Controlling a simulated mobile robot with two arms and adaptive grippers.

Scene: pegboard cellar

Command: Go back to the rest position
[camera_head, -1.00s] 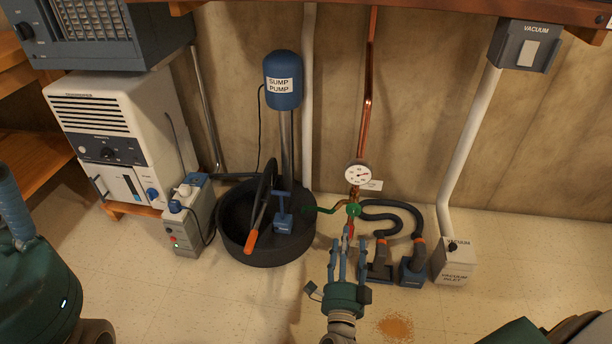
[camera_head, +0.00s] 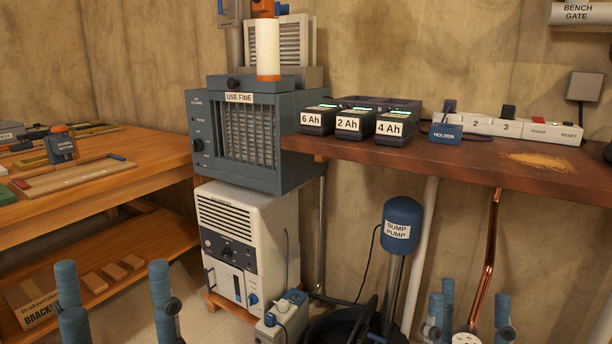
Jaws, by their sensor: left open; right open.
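My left gripper (camera_head: 112,270) shows at the bottom left. Its blue fingers point up and stand wide apart with nothing between them. It is in front of the wooden bench's lower shelf (camera_head: 140,262). My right gripper (camera_head: 472,300) shows at the bottom right. Its blue fingers also point up, spread and empty, below the wall shelf and in front of the copper pipe (camera_head: 489,255). The palms and most of both arms are below the picture.
A brown wall shelf (camera_head: 450,170) carries labelled batteries (camera_head: 352,124) and a white switch strip (camera_head: 505,127). A blue air cleaner (camera_head: 240,140) sits on a white dehumidifier (camera_head: 243,235). The sump pump (camera_head: 401,222) stands right of them. The wooden bench (camera_head: 150,152) is at left.

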